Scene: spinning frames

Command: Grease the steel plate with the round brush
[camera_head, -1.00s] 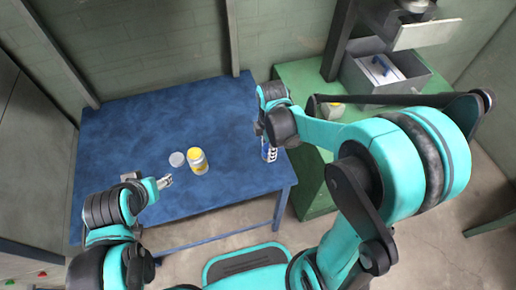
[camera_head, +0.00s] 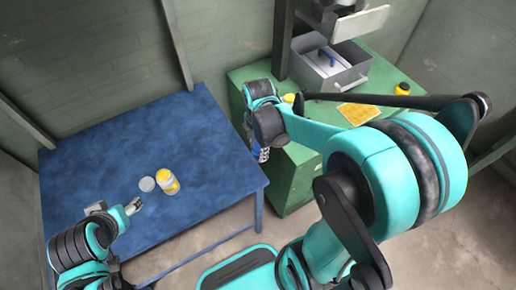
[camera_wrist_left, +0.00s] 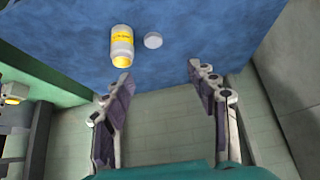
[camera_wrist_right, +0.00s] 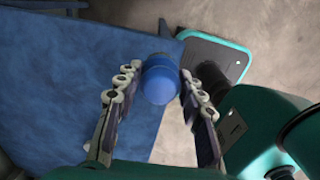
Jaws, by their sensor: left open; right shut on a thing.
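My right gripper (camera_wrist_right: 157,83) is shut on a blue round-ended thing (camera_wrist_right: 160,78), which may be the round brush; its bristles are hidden. In the head view this thing (camera_head: 262,154) hangs below the right gripper, near the right edge of the blue table. An open white jar with a yellow band (camera_head: 167,182) stands on the table, its pale round lid (camera_head: 147,184) beside it. My left gripper (camera_head: 136,206) is open and empty near the jar. The jar (camera_wrist_left: 122,45) and lid (camera_wrist_left: 153,40) also show in the left wrist view. I cannot make out a steel plate for certain.
A green cabinet (camera_head: 300,158) stands right of the blue table (camera_head: 110,150). On it are a grey open box (camera_head: 345,78) with a blue-handled thing inside, a flat orange-yellow piece (camera_head: 358,114) and a yellow jar (camera_head: 402,88). Much of the blue table is clear.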

